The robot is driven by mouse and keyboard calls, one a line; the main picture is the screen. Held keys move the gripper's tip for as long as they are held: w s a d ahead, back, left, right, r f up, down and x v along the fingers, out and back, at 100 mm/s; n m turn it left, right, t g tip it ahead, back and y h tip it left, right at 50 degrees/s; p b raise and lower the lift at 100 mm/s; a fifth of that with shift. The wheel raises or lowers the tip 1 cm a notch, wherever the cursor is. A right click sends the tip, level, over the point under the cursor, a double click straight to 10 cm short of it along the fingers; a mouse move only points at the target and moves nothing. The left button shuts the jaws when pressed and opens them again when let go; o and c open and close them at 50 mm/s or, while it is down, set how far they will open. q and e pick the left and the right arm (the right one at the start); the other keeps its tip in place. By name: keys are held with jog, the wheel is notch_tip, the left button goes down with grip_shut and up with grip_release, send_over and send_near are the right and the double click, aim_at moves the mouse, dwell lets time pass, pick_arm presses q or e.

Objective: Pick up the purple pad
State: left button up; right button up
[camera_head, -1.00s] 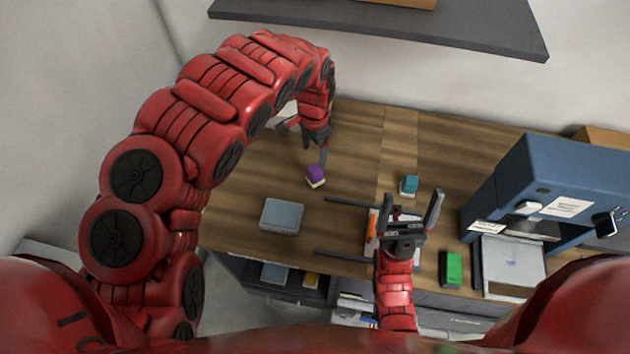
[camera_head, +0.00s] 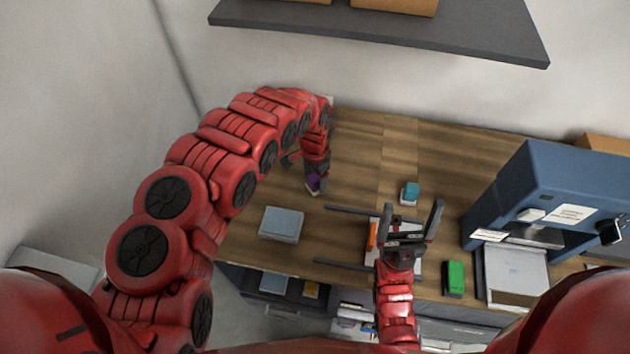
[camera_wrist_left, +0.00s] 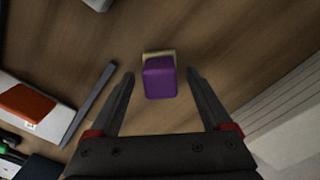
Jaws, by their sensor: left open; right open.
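The purple pad (camera_wrist_left: 160,78) is a small purple block with a pale base, on the wooden table. In the head view the purple pad (camera_head: 313,182) is partly hidden by my left gripper (camera_head: 312,180), which is over it. In the left wrist view my left gripper (camera_wrist_left: 160,75) is open, with the pad between its fingertips, apart from both fingers. My right gripper (camera_head: 413,222) is open and empty, near the front of the table, with its fingers pointing up in the picture.
A teal pad (camera_head: 410,190) stands to the right. A green block (camera_head: 454,278) lies near the blue machine (camera_head: 545,195). A grey-blue box (camera_head: 281,224) sits at the front left. Dark bars (camera_head: 360,210) flank a tray with an orange item (camera_head: 373,235). A shelf (camera_head: 380,28) hangs above.

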pick_arm(q)
grip_shut()
dwell(0.4)
jog(key=shift+r, duration=0.1)
